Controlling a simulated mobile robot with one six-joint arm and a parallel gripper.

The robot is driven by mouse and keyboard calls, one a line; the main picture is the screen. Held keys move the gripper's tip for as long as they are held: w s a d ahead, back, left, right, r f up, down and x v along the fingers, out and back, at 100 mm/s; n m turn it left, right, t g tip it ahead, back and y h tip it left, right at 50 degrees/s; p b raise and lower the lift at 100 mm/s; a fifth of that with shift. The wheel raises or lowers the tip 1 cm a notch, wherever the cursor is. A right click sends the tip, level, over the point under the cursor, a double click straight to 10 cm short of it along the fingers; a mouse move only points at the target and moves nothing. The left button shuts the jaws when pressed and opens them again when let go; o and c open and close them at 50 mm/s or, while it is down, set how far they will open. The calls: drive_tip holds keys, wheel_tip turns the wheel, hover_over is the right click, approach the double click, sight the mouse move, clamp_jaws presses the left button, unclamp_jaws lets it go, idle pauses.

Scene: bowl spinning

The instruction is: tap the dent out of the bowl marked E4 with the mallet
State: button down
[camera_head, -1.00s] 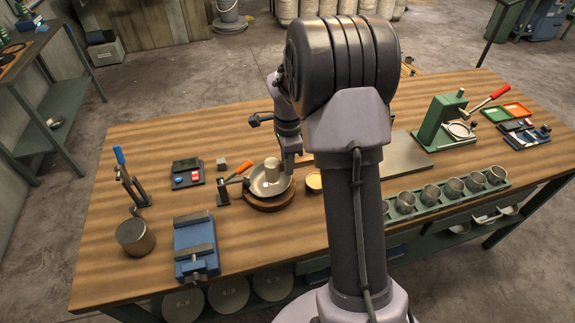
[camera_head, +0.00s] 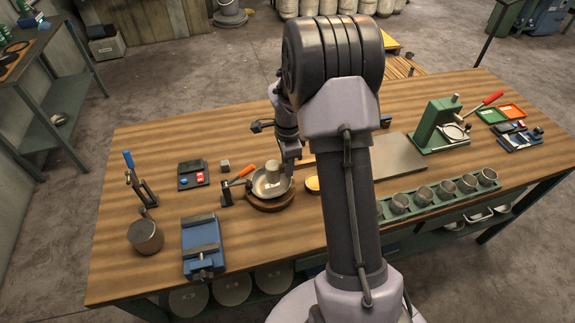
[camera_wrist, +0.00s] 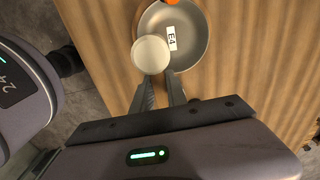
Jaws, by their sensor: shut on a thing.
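The bowl marked E4 (camera_wrist: 197,50) is a shallow grey metal bowl with a white E4 label inside, in the wrist view. In the head view the bowl (camera_head: 283,188) sits on a round wooden block (camera_head: 270,204). My gripper (camera_wrist: 161,88) is shut on the mallet, whose pale round head (camera_wrist: 150,54) is at the fingertips and covers the bowl's near left part. In the head view the mallet head (camera_head: 273,168) is upright over the bowl's inside. I cannot tell whether it touches the bowl. The handle and the dent are not visible.
An orange-handled clamp (camera_head: 240,175) stands at the bowl's left. A blue vise (camera_head: 203,245), a metal cylinder (camera_head: 145,236) and a blue-handled tool (camera_head: 133,172) stand further left. A green press (camera_head: 438,125) and a rack of cups (camera_head: 440,193) are to the right.

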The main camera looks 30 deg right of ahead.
sight(288, 187)
wheel_tip(288, 187, down, 8)
drive_tip(key=b, duration=0.7)
wheel_tip(288, 187, up, 7)
drive_tip(key=p, duration=0.5)
drive_tip(key=shift+f, duration=0.15)
